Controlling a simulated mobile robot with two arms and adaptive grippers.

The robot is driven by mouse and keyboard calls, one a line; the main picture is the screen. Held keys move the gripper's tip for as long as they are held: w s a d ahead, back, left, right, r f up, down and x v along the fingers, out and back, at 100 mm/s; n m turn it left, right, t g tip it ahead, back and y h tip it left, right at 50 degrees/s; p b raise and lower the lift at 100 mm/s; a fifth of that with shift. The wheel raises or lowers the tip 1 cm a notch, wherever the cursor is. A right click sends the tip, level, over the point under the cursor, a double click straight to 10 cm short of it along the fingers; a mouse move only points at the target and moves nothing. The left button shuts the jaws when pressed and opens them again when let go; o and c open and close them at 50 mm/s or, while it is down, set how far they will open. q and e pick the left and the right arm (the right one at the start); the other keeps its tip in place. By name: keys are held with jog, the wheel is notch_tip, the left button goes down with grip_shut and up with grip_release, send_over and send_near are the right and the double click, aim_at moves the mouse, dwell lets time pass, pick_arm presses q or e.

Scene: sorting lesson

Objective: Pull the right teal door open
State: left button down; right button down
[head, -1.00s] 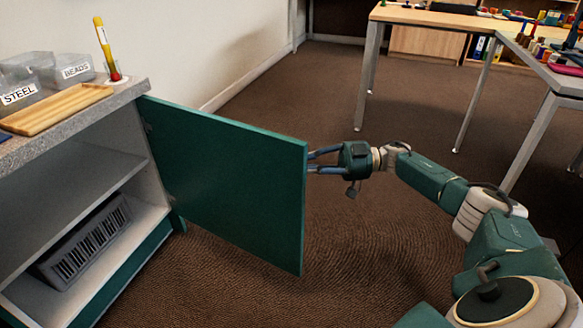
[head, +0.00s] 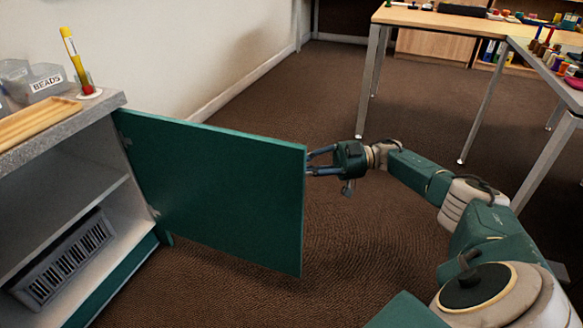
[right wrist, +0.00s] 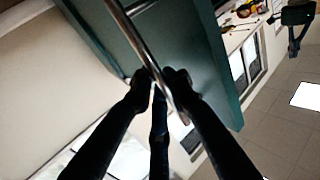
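The teal door (head: 215,185) stands swung wide open from the cabinet on the left, hinged at the cabinet's near-right edge. My right gripper (head: 310,163) is at the door's free edge, its fingers reaching behind the panel. In the right wrist view the fingers (right wrist: 160,82) close around a metal bar handle (right wrist: 140,45) on the teal door (right wrist: 95,35). The head view hides the handle behind the door. My left gripper is not seen in the head view.
The open cabinet holds a grey slatted basket (head: 65,262) on its lower shelf. A wooden tray (head: 35,120), a BEADS bin (head: 45,82) and a yellow-red tube (head: 74,62) stand on its top. Tables (head: 440,22) stand at the back right. Carpet beyond the door is clear.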

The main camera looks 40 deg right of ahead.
jog(key=c, duration=1.8)
grip_release()
jog(key=shift+d+f, duration=0.1)
jog(key=shift+f, duration=0.1)
jog(key=shift+o, duration=0.3)
jog(key=shift+r, duration=0.1)
jog(key=shift+d, duration=0.1)
jog(key=v, duration=0.7)
jog(key=shift+s, duration=0.2)
jog(key=shift+d, duration=0.2)
